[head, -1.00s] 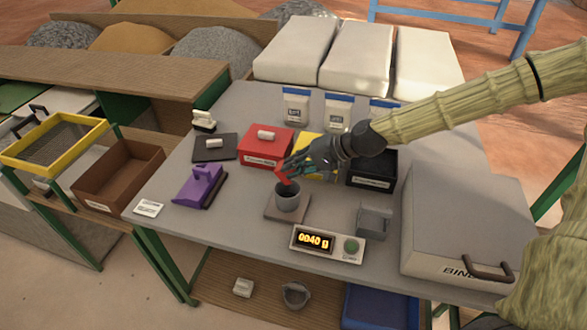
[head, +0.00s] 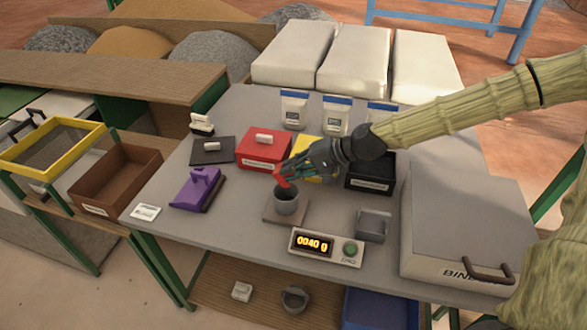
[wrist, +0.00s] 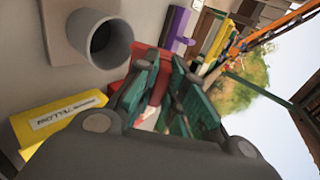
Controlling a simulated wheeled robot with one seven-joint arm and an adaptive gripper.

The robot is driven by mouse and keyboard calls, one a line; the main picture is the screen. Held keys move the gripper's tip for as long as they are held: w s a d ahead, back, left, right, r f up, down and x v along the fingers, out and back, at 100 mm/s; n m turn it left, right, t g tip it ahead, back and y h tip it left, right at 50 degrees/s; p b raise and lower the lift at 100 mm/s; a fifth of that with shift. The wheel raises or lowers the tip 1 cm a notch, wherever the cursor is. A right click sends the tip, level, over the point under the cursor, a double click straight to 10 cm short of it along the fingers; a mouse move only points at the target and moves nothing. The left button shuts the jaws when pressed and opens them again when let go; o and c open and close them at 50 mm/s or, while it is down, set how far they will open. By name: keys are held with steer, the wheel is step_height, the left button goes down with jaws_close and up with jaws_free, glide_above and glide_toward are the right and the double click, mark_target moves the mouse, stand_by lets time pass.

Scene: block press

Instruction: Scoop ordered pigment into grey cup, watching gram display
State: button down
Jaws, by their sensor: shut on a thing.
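My gripper (head: 292,172) is shut on a small red scoop (head: 281,182), whose end hangs tilted over the grey cup's mouth. The grey cup (head: 286,205) stands upright on a square plate (head: 270,215). The gram display (head: 313,243) in front of it reads 0040 g. The red pigment box (head: 262,155) is lidded. The yellow box (head: 312,178) is partly hidden by my gripper; the black box (head: 368,180) stands to its right. In the wrist view the cup (wrist: 110,42) is beside my teal fingers (wrist: 170,90); its contents are too dark to tell.
A purple tool (head: 196,190) and a white card (head: 146,212) lie at the left. A small grey container (head: 373,225) stands right of the cup. White-labelled bags (head: 336,118) stand behind.

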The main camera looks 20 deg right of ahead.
steer(key=shift+r, duration=0.1)
steer(key=shift+r+p, duration=0.25)
steer(key=shift+p, duration=0.7)
steer(key=shift+r+g+h+p, duration=0.15)
steer(key=shift+g+h+p, duration=0.2)
steer(key=shift+p, duration=0.35)
steer(key=shift+r+h+p, duration=0.15)
steer(key=shift+h+p, duration=0.1)
steer(key=shift+p, duration=0.5)
steer(key=g+h+p, duration=0.1)
steer(key=h+p, duration=0.1)
steer(key=p, duration=0.3)
steer(key=shift+r, duration=0.4)
steer(key=r+g+h+p, duration=0.1)
steer(key=g+h+p, duration=0.1)
steer(key=p, duration=0.4)
steer(key=shift+r, duration=0.2)
steer(key=shift+r+g+h+p, duration=0.2)
steer(key=shift+g+h+p, duration=0.15)
steer(key=shift+h+p, duration=0.4)
